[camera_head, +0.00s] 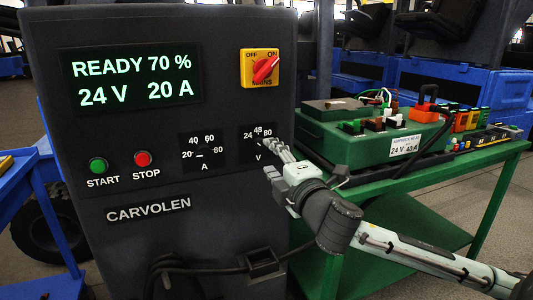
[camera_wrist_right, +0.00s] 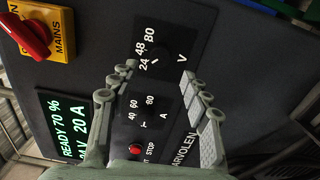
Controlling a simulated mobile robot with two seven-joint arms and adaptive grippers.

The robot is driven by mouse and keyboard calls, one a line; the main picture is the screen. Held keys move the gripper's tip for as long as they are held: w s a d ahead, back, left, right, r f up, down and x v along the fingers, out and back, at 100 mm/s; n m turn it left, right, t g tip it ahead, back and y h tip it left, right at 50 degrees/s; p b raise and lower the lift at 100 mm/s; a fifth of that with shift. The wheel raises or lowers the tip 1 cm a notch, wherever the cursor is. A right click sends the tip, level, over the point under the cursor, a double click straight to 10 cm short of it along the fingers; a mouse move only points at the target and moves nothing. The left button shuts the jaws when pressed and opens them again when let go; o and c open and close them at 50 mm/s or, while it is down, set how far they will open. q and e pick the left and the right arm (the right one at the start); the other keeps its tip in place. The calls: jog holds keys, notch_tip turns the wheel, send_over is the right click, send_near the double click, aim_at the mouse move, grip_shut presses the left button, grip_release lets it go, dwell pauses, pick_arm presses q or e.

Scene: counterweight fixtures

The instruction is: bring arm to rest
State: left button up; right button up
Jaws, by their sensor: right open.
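My right gripper (camera_head: 277,150) is in front of the dark charger cabinet (camera_head: 240,210), close to the voltage selector knob marked V. In the right wrist view my right gripper (camera_wrist_right: 160,72) is open and empty, with its two fingers spread on either side of the V knob (camera_wrist_right: 157,58). I cannot tell whether a fingertip touches the panel. My right arm (camera_head: 400,245) comes in from the lower right, past the green table. The display (camera_head: 130,79) reads READY 70 %, 24 V, 20 A. My left gripper is not in view.
The red mains switch (camera_head: 265,69) sits on a yellow plate at the upper right of the panel. START (camera_head: 97,166) and STOP (camera_head: 142,159) buttons are lower left. A green battery unit (camera_head: 370,145) with cables stands on the green table (camera_head: 440,172), close behind my arm.

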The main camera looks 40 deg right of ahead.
jog(key=shift+v, duration=0.75)
jog(key=s+d+f+m+g, duration=0.1)
jog(key=d+f+m+g, duration=0.15)
jog(key=f, duration=0.85)
jog(key=s+d+f+m+g+h, duration=0.1)
jog(key=s+d+f+m+g, duration=0.15)
jog(key=f, duration=0.85)
jog(key=d+f+m+g, duration=0.1)
jog(key=f+m+g, duration=0.2)
jog(key=f, duration=0.8)
jog(key=s+a+f+m+g+y, duration=0.1)
jog(key=s+a+f+g, duration=0.1)
jog(key=s+a+f, duration=0.2)
jog(key=s+a+f+m+g+y, duration=0.1)
jog(key=s+a+f, duration=0.4)
jog(key=s+f, duration=0.5)
jog(key=s+a+f+m+g+y, duration=0.1)
jog(key=s+a+f+m+g, duration=0.2)
jog(key=s+f, duration=0.4)
notch_tip(320, 180, down, 8)
jog(key=shift+a+f+g+y, duration=0.1)
jog(key=shift+a+g+y, duration=0.3)
jog(key=shift+a+g, duration=0.35)
jog(key=shift+c, duration=0.3)
